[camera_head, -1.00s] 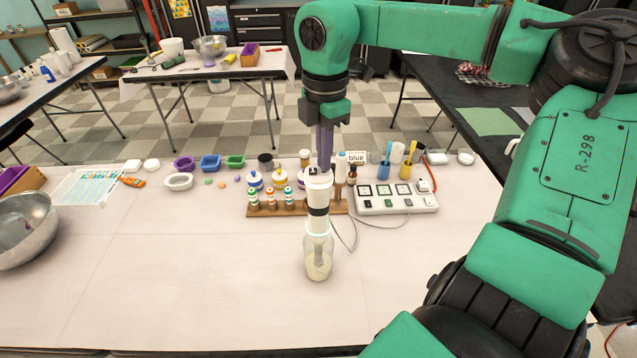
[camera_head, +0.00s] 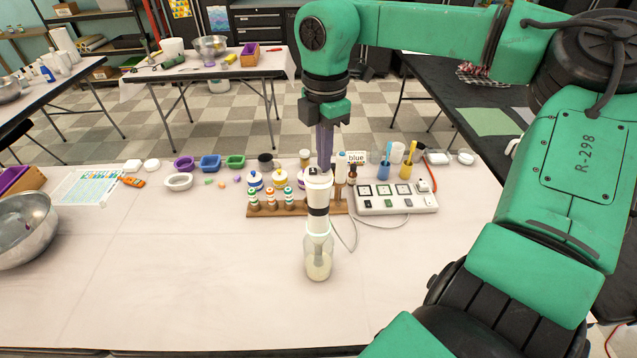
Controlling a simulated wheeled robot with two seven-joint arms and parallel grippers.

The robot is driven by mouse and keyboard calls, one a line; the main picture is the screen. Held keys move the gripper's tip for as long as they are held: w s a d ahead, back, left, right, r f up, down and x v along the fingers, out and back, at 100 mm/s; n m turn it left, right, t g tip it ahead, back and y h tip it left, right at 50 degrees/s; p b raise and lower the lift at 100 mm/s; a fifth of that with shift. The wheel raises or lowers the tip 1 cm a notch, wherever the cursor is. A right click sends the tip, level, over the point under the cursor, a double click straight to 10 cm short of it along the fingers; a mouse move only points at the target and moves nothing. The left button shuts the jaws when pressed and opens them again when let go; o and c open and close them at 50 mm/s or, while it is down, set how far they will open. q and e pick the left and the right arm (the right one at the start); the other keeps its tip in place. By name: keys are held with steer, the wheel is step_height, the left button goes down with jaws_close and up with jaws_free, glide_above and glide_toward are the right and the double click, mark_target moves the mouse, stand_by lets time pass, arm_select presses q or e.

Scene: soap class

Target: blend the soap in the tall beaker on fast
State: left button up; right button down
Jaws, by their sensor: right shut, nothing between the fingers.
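The tall clear beaker (camera_head: 319,268) stands upright on the white-covered table, with a pale, cream-coloured layer in its bottom. A white stick blender (camera_head: 318,196) with a dark band stands upright in the beaker, its shaft inside. My right gripper (camera_head: 325,168) points straight down above the blender's top, its purple fingers shut with nothing between them. The fingertips are at the blender's top end, by a small dark button area; whether they touch it I cannot tell. My left gripper is not in view.
A wooden rack (camera_head: 270,211) with small striped bottles stands behind the blender. A white power strip (camera_head: 396,199) lies to the right, with a cable running from it. A steel bowl (camera_head: 27,228) is at the left edge. The front left of the table is clear.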

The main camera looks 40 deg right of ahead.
step_height(320, 180, up, 7)
steer(key=p, duration=0.4)
steer(key=shift+p, duration=0.3)
stand_by(0.4)
